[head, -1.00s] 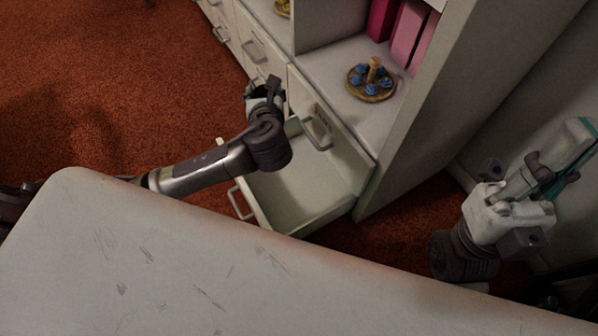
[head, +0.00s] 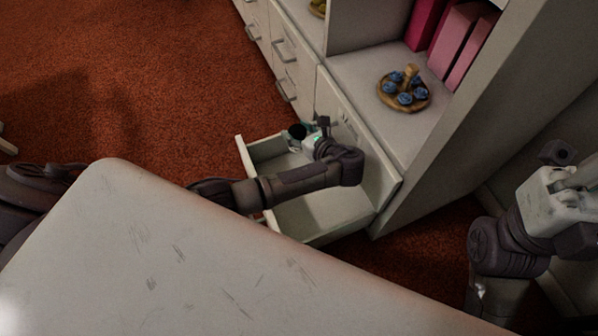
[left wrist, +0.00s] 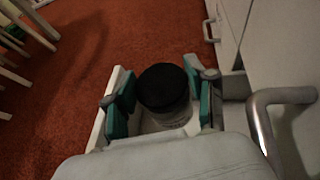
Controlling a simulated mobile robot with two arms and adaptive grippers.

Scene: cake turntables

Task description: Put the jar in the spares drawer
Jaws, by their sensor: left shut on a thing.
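A jar with a black lid (left wrist: 163,88) and a paler, clear-looking body is between the teal finger pads of my left gripper (left wrist: 160,100), which is shut on it. In the head view the dark lid (head: 297,131) shows beside my left gripper (head: 308,138), over the far end of an open drawer (head: 240,158). I cannot tell whether the jar touches the drawer floor. The visible drawer floor is bare; my left arm hides part of it. My right gripper (head: 565,205) is at the right edge, its fingers mostly cut off.
A white cabinet holds several shut drawers (head: 286,52) to the left of the open one. A shelf above bears a round wooden tray (head: 386,97) with blue items, and pink binders (head: 456,38). A scratched pale table (head: 190,250) fills the foreground.

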